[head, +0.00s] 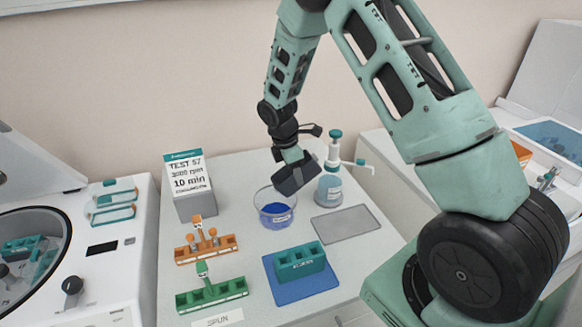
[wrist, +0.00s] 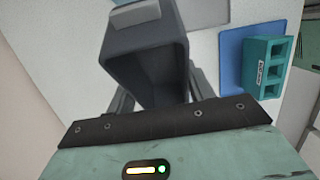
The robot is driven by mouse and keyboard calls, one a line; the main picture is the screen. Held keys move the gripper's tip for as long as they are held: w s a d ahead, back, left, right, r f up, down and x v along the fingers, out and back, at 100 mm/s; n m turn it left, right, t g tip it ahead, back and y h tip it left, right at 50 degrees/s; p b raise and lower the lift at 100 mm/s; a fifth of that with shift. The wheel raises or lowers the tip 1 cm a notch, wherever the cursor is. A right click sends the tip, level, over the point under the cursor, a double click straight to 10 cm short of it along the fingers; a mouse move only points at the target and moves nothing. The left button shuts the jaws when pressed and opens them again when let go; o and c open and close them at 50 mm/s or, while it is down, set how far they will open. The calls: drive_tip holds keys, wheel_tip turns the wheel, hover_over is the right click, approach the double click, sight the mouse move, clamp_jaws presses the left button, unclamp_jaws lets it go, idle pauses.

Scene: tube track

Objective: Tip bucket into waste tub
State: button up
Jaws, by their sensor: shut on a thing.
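A dark grey bucket (head: 297,176) is held in my gripper (head: 291,156), tilted, in the air at the back right rim of the waste tub. The tub (head: 262,200) is a clear round bowl with blue content and a small label, standing on the bench. In the wrist view the bucket (wrist: 146,45) sits between my two fingers (wrist: 155,100), which are shut on it. I see grey inner walls and no clear contents. The tub cannot be made out in the wrist view.
A pump bottle (head: 329,185) stands close right of the bucket. A grey tray (head: 346,223), a teal rack (head: 300,263) on a blue mat (head: 300,290), an orange rack (head: 206,248) and a green rack (head: 211,295) lie around. A centrifuge (head: 85,265) is at left.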

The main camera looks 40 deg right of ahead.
drive_tip(key=y+p, duration=0.1)
drive_tip(key=y, duration=0.1)
drive_tip(key=t+y+p, duration=0.1)
drive_tip(key=y, duration=0.1)
drive_tip(key=shift+s+d+f+p, duration=0.1)
drive_tip(key=shift+d+f+p, duration=0.15)
drive_tip(key=shift+p, duration=0.1)
drive_tip(key=shift+f+t+y+p, duration=0.3)
drive_tip(key=shift+t+y+p, duration=0.1)
drive_tip(key=shift+y, duration=0.9)
